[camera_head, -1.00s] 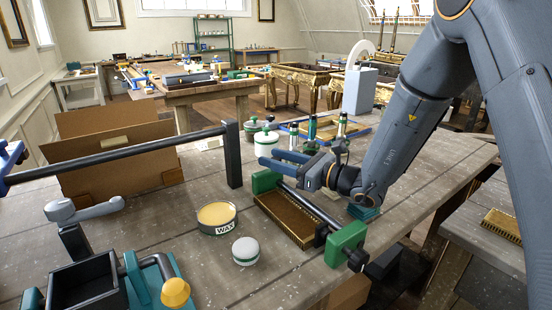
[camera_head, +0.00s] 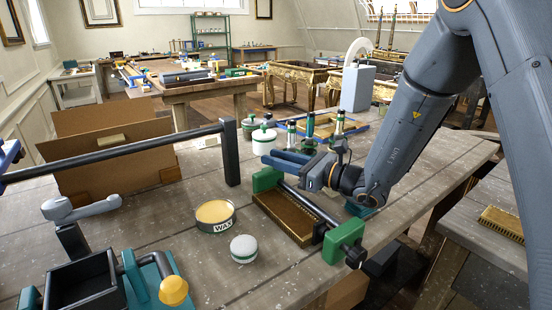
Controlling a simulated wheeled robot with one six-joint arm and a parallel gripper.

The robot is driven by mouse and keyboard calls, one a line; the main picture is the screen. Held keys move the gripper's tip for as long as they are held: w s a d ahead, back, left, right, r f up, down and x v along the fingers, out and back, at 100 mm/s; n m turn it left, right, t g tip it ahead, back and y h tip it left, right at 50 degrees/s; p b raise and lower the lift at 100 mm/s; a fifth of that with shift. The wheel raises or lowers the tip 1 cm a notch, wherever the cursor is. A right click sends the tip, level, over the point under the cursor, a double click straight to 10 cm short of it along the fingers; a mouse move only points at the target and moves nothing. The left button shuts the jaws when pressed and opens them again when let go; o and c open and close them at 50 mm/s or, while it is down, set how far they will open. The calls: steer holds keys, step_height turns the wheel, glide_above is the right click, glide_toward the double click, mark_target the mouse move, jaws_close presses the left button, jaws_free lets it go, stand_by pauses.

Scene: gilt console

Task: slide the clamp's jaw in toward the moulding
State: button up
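The clamp has a green far jaw (camera_head: 267,179), a green near jaw (camera_head: 343,241) and a dark bar (camera_head: 314,206) between them. The moulding (camera_head: 283,219), a brown-gold ridged strip, lies on the bench beside the bar, between the jaws. Its near end is close to a dark block on the near jaw; I cannot tell if they touch. My gripper (camera_head: 284,160) has two blue fingers with a gap between them. It looks open and empty, above and just beyond the far jaw, pointing left. It is well apart from the near jaw.
A wax tin (camera_head: 215,217) and a small white jar (camera_head: 244,249) stand left of the moulding. A long dark rail with an upright post (camera_head: 230,152) rises at the left. Lidded pots and bottles stand behind my gripper. The bench's right edge is close to the near jaw.

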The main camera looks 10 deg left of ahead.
steer(key=shift+o, duration=1.4)
steer(key=b+v, duration=0.1)
steer(key=v, duration=0.6)
steer(key=shift+s+d+b, duration=0.1)
steer(key=shift+d+b, duration=0.2)
steer(key=shift+d, duration=0.05)
